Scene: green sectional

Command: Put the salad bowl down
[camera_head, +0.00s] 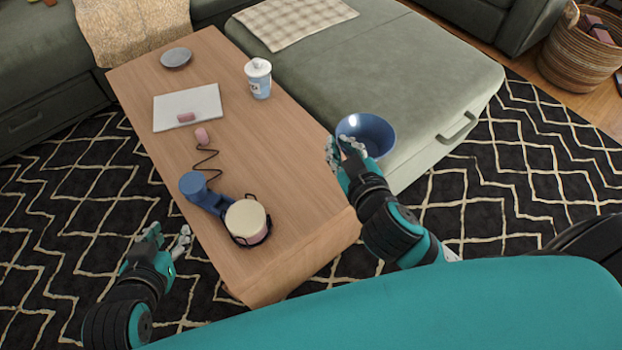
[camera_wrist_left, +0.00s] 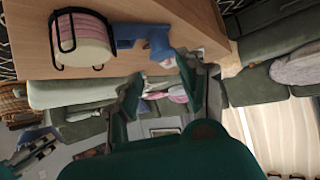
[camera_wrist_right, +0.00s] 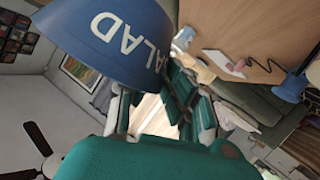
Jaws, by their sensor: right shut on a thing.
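The blue salad bowl (camera_head: 368,132) is held by its near left rim in my right gripper (camera_head: 342,150), upright, in the air over the table's right edge and the green ottoman's near end. The lettering "ALAD" shows on its side in the right wrist view (camera_wrist_right: 115,40). My right gripper is shut on the bowl's rim. My left gripper (camera_head: 168,240) is open and empty, left of the wooden table's (camera_head: 240,275) near end.
The table's near right part is clear.

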